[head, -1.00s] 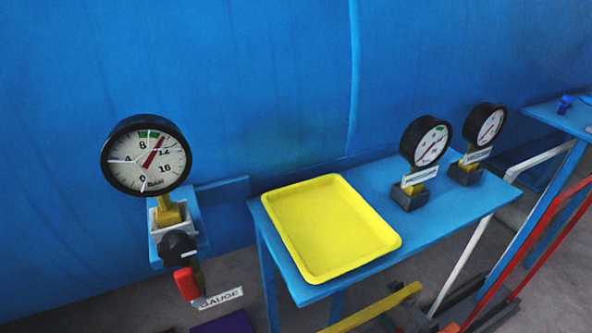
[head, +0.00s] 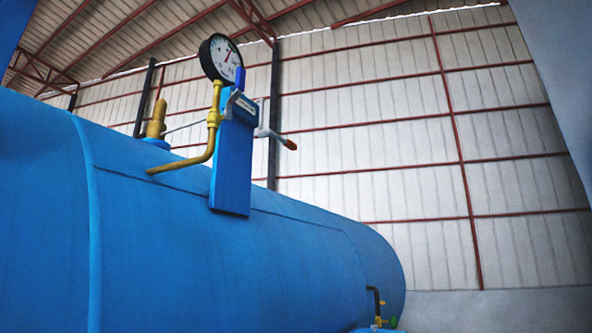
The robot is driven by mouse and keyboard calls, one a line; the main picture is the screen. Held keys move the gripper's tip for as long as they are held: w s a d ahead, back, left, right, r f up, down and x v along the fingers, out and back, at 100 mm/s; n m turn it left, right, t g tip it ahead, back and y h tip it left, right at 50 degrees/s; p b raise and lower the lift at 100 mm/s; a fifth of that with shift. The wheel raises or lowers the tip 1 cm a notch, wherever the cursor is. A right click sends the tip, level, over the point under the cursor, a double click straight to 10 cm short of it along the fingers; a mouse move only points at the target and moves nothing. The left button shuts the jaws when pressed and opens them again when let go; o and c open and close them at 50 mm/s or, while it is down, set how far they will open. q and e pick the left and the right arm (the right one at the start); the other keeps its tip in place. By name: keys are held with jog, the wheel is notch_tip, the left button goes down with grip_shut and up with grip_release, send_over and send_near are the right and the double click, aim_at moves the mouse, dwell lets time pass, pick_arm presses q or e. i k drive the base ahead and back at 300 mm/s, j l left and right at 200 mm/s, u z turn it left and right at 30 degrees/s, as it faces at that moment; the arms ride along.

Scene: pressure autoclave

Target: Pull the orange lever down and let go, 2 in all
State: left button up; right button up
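Neither of my grippers is in the head view, so nothing of mine shows near the lever.
The blue autoclave tank (head: 200,265) fills the lower left. A brass valve (head: 157,120) stands on its top, with a thin rod running toward the plate. Small pipe fittings (head: 377,305) show at the lower right. Open air lies right of the lever, before the panelled wall.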

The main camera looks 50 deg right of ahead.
aim_at(287, 143)
jog(key=l+z, duration=0.4)
jog(key=k+l+z, duration=0.1)
jog(key=l+z, duration=0.5)
jog(key=z, duration=0.15)
